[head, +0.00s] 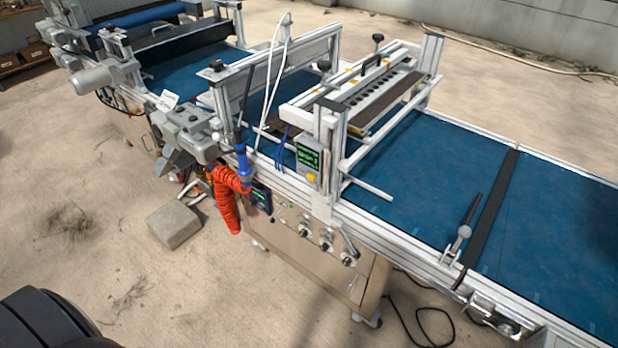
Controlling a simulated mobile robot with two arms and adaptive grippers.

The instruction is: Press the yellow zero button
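A small yellow button (311,177) shows on the front of a grey control box, just below a screen with green text (307,157). The box is fixed to the near side frame of the tray seeder (400,237), under its raised seeding bridge. Any marking on the button is too small to read. Neither of my grippers is in view.
A second dark display (261,197) sits lower left, beside a coiled orange hose (226,200). Several knobs line the cabinet (300,255). A stone block (174,225) lies on the floor and a black cable (425,325) at the front right. The near floor is mostly clear.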

